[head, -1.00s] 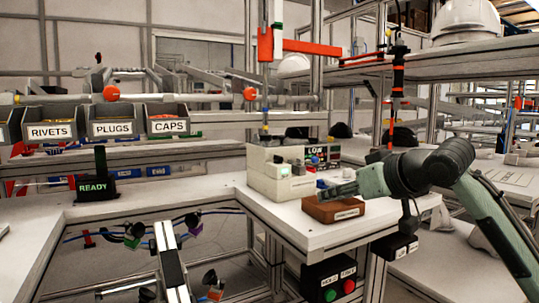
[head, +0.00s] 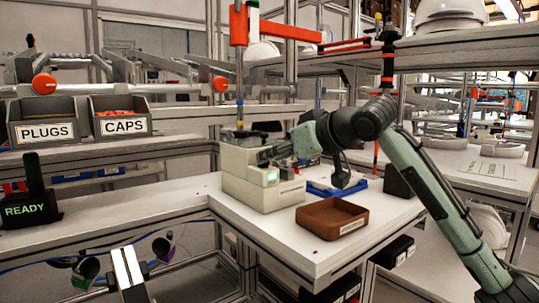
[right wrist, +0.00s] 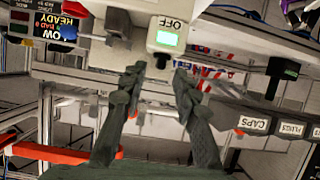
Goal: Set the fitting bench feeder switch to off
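The feeder (head: 262,187) is a beige box on the white bench (head: 345,241), with a small lit green window (head: 272,177) on its front. In the right wrist view the feeder housing (right wrist: 198,9) shows the word OFF beside the lit green window (right wrist: 167,39). In the right wrist view my right gripper (right wrist: 158,85) is open and empty, fingertips just short of the housing.
A brown tray (head: 331,219) sits on the bench right of the feeder, with a blue holder (head: 338,189) behind it. A dark READY box (head: 32,208) stands at left. Bins of plugs (head: 43,118) and caps (head: 122,117) hang at the back left. An orange clamp (head: 239,24) stands above.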

